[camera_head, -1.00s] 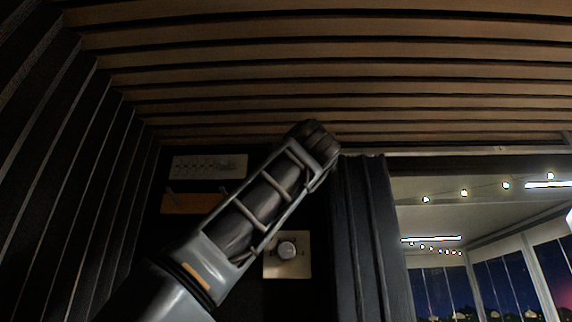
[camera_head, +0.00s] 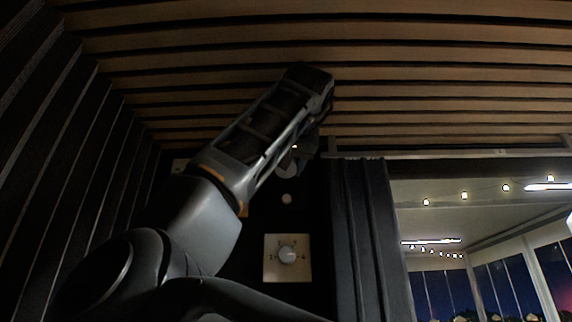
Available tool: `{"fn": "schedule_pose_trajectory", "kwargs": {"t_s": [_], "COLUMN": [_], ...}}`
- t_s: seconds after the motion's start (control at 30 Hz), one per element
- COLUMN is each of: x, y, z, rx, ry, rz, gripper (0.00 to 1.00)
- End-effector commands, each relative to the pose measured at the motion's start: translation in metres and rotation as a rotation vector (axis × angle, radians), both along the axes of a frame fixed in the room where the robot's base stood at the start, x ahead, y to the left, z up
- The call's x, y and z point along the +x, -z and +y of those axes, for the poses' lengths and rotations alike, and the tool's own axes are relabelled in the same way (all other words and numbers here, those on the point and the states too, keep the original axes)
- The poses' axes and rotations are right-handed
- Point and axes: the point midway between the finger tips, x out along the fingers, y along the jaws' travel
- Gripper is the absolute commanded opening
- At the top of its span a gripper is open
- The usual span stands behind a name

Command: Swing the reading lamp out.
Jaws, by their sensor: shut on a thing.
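The reading lamp (camera_head: 288,168) shows as a small pale, rounded piece on the dark wall, partly hidden behind my arm, with a tiny warm glint just above it. My gripper (camera_head: 306,146) is at the far end of my arm, beside and slightly above the lamp. It is dark and mostly hidden by my wrist, and it is shut on the lamp. The exact grip point and the lamp's arm cannot be made out.
A square dial panel (camera_head: 287,258) with a white knob is on the wall below, with a small round button (camera_head: 286,199) above it. A dark curtain (camera_head: 361,230) hangs to the right, beside a window. The slatted ceiling (camera_head: 420,60) is close above my arm.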

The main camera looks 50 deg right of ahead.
Motion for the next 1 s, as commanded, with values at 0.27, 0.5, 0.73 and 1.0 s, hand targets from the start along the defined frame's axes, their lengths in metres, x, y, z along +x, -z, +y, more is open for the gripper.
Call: {"fn": "schedule_pose_trajectory", "kwargs": {"t_s": [0.27, 0.5, 0.73, 1.0], "x": [-0.0002, 0.0000, 0.0000, -0.0009], "y": [-0.0004, -0.0005, -0.0005, -0.0004], "z": [0.0002, 0.0004, 0.0004, 0.0011], "rx": [0.023, 0.023, 0.023, 0.022], "ry": [0.000, 0.000, 0.000, 0.000], "rz": [0.018, 0.018, 0.018, 0.017], "gripper": [0.22, 0.22, 0.72, 0.73]}}
